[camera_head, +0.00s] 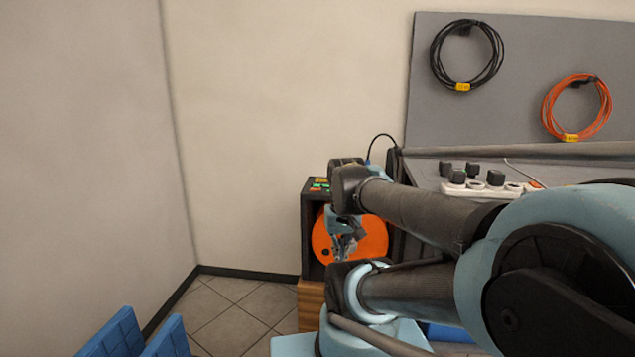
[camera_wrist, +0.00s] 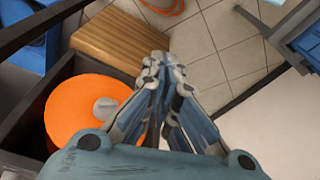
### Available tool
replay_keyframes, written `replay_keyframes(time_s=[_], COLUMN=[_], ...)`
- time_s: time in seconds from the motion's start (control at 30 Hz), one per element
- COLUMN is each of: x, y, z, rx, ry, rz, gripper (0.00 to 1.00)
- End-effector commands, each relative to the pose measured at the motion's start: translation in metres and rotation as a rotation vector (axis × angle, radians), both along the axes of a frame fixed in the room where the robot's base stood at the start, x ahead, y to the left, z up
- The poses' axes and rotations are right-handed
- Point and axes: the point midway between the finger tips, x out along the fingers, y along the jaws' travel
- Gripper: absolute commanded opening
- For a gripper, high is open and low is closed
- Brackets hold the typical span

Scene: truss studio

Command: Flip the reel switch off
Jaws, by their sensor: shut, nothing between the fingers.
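An orange cable reel (camera_head: 374,238) sits in a dark open-fronted housing (camera_head: 309,222) against the wall. On top of the housing is a small panel (camera_head: 320,184) with green, red and yellow marks. It is too small to tell which part is the switch or how it is set, and my arm covers its right side. My gripper (camera_head: 346,246) is in front of the reel, below the panel. In the wrist view, my gripper (camera_wrist: 165,66) is shut and empty, with the orange reel (camera_wrist: 64,108) to its left.
A wooden block (camera_head: 311,296) is under the housing, with tiled floor (camera_head: 236,300) to its left. A grey board with a black cable coil (camera_head: 491,70) and an orange coil (camera_head: 602,120) stands at right, above a power strip (camera_head: 480,185). Blue objects (camera_head: 112,335) are at lower left.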

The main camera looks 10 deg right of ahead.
Motion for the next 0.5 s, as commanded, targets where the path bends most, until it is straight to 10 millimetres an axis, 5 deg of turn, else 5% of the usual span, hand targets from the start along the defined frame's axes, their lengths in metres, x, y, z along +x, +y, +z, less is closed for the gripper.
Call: replay_keyframes(time_s=[0.5], x=[0.130], y=[0.000], z=[0.135], rx=[-0.023], ry=[0.087], rz=[-0.124], gripper=[0.00])
